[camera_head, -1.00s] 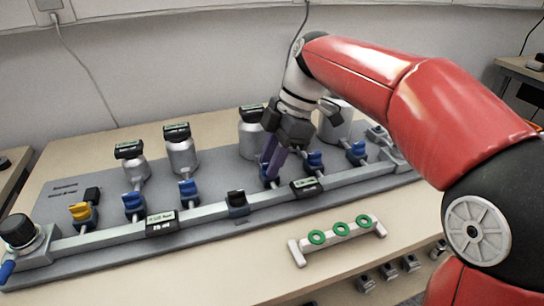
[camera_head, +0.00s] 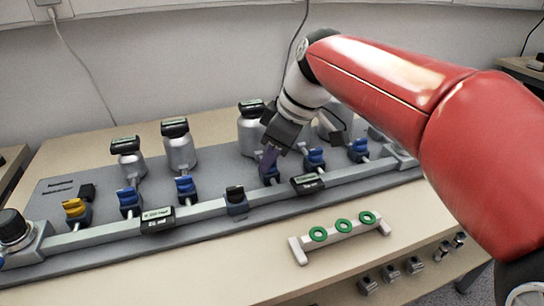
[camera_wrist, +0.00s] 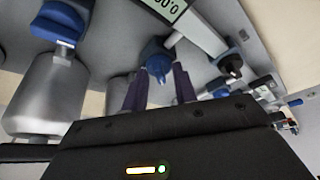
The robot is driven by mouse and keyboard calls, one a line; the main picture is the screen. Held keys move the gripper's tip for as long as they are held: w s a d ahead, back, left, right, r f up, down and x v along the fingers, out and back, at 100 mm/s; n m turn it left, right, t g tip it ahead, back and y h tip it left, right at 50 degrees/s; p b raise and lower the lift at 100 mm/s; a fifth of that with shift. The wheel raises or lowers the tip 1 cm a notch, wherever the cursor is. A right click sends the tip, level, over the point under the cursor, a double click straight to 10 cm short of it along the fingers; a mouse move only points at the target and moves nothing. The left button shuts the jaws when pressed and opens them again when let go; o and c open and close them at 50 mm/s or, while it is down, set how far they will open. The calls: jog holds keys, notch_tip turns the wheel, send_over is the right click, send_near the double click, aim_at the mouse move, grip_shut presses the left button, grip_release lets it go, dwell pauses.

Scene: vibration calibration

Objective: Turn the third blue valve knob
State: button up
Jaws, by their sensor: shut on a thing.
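A row of blue valve knobs sits on the grey pipe assembly. The third blue knob from the left (camera_head: 272,179) is at my gripper (camera_head: 268,160), which reaches down to it from above. In the wrist view this blue knob (camera_wrist: 157,66) shows between the two purple fingers of my gripper (camera_wrist: 158,84). My gripper is shut on it. In the head view the fingers partly hide the knob. Other blue knobs stand to the left (camera_head: 129,203) (camera_head: 186,189) and to the right (camera_head: 315,158) (camera_head: 358,149).
Silver canisters (camera_head: 180,152) with dark caps stand behind the pipe. A yellow knob (camera_head: 75,211) is at the far left. Black display boxes (camera_head: 158,220) sit along the pipe.

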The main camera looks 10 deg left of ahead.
jog(key=m+t, duration=0.1)
jog(key=m, duration=0.1)
jog(key=m+t+h, duration=0.1)
jog(key=m, duration=0.2)
jog(key=shift+s, duration=0.15)
jog(key=shift+a+m+t+h+p, duration=0.1)
jog(key=shift+m+t+h+p, duration=0.4)
jog(key=shift+m, duration=1.9)
jog(key=o, duration=1)
jog(key=shift+c, duration=0.2)
jog(key=shift+r, duration=0.1)
jog(key=v, duration=0.7)
jog(key=shift+s+r, duration=0.2)
jog(key=shift+r, duration=0.1)
